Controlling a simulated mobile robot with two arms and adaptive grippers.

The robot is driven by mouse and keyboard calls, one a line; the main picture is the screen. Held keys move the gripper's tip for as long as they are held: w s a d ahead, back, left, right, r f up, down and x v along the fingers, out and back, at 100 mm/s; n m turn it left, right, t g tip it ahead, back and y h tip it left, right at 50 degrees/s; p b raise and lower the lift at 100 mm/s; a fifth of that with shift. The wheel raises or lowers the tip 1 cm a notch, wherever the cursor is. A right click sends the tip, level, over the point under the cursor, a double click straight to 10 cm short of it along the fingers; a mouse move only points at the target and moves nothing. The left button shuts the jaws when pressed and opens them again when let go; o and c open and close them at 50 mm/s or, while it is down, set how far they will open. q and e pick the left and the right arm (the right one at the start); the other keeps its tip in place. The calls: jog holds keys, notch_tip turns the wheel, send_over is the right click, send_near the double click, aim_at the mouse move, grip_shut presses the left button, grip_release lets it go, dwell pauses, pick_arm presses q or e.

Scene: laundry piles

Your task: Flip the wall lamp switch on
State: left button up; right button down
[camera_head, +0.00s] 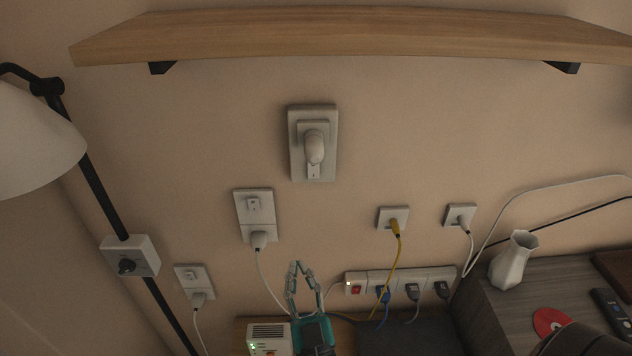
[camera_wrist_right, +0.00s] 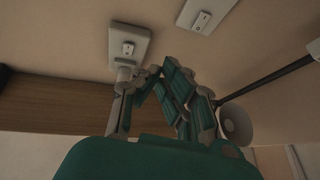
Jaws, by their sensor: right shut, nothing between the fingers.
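My left gripper is not in view.
A wooden shelf (camera_head: 340,32) juts out above. A power strip (camera_head: 398,284) and a white box (camera_head: 268,338) lie near my right gripper.

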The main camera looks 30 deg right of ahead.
aim_at(313, 169)
notch_tip(313, 169, up, 5)
jog(key=s+d+m+h, duration=0.2)
jog(key=d+m+h, duration=0.1)
jog(key=h, duration=0.2)
jog(key=shift+s+r+m, duration=0.2)
jog(key=shift+m, duration=0.1)
jog(key=w+f+p+x, duration=0.1)
jog(key=p+x, duration=0.5)
jog(key=x, duration=0.7)
jog(key=shift+w+d+f, duration=0.2)
jog(key=shift+d+f, duration=0.15)
jog(key=shift+f, duration=0.25)
